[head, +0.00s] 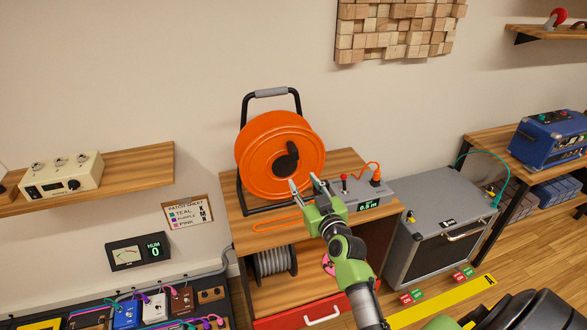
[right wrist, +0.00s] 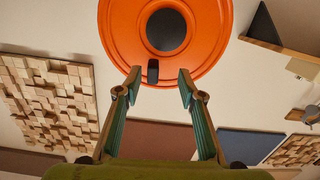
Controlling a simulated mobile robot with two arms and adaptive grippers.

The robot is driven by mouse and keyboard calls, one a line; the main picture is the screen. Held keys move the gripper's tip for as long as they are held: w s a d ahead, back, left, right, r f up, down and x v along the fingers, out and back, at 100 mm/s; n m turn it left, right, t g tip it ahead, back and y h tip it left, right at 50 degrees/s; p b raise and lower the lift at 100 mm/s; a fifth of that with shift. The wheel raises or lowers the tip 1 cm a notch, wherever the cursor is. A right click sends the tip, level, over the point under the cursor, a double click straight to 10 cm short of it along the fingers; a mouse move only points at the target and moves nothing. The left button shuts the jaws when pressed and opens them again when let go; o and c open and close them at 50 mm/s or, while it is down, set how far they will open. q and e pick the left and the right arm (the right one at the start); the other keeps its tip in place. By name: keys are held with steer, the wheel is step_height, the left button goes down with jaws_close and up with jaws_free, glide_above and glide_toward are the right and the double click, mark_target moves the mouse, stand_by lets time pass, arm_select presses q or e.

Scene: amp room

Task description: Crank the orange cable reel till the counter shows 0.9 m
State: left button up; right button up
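The orange cable reel (head: 258,150) stands upright in a black frame on a wooden cabinet top. Its black crank (head: 287,158) is on the reel's front face. In the right wrist view the reel (right wrist: 120,30) fills the top, with a dark round hub and a small black crank handle (right wrist: 153,71). My right gripper (head: 303,186) is just in front of the reel's lower right face. Its fingers (right wrist: 159,78) are spread, with the handle appearing between the tips, nearer the left one. The counter (head: 371,205) on a grey box seems to read 0.5 m. My left gripper is not in view.
The grey box carries a red-knobbed lever (head: 344,178) and an orange cable (head: 368,165). An orange cable loop (head: 276,225) lies at the cabinet's front edge. A grey amp (head: 435,235) stands right of the cabinet. A shelf (head: 125,173) is on the left wall.

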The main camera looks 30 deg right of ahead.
mark_target(296, 156)
steer(key=shift+t, duration=0.3)
steer(key=w+d+r+b, duration=0.1)
steer(key=w, duration=0.2)
steer(key=w+d+r+b, duration=0.1)
steer(key=w, duration=0.2)
steer(key=w+d+r+b, duration=0.1)
steer(key=w, duration=0.2)
steer(key=shift+w+r+b, duration=0.15)
steer(key=shift+w+b, duration=0.15)
steer(key=shift+b+x, duration=0.35)
steer(key=shift+x, duration=0.6)
steer(key=shift+r, duration=0.1)
jaws_close()
